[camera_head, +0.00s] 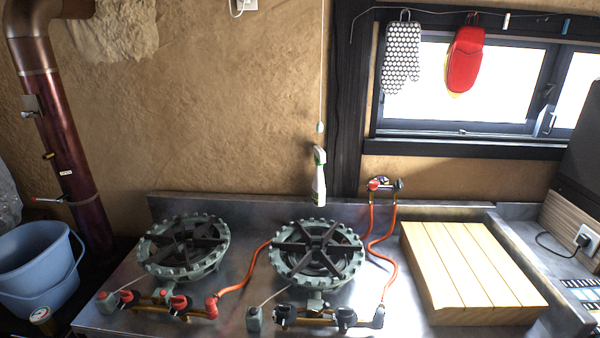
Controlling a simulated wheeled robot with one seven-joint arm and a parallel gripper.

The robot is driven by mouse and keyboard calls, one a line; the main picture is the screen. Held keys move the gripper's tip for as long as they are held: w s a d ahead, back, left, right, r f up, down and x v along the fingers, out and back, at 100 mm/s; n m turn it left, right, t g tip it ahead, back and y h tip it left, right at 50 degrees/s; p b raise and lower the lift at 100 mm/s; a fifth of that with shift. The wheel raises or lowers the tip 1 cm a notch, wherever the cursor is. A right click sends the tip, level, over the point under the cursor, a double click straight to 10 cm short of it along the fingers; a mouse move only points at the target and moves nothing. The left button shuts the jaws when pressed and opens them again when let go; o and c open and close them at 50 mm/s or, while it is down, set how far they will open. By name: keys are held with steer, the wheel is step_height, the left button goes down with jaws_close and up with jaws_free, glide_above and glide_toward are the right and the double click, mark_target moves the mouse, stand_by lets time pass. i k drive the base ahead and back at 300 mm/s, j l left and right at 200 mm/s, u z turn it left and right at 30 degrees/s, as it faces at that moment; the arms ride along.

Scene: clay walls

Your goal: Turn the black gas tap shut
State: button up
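Two gas taps sit side by side on a fitting at the back edge of the counter, under the window. The black gas tap (398,184) is on the right and the red tap (374,184) is on the left. They are small here, and I cannot tell whether the black one is open or shut. Orange hoses (388,260) run down from the fitting toward the burners. The right burner (318,252) has black knobs (346,317) at its front; the left burner (184,246) has red knobs (178,303). My gripper is not in view.
A slatted wooden board (468,272) lies right of the hoses. A white spray bottle (319,178) hangs left of the taps. A blue bucket (38,268) stands at the left. Oven mitts (402,58) hang before the window. Bare metal counter shows between burner and board.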

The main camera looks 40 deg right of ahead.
mark_target(399, 185)
steer(key=z, duration=1.3)
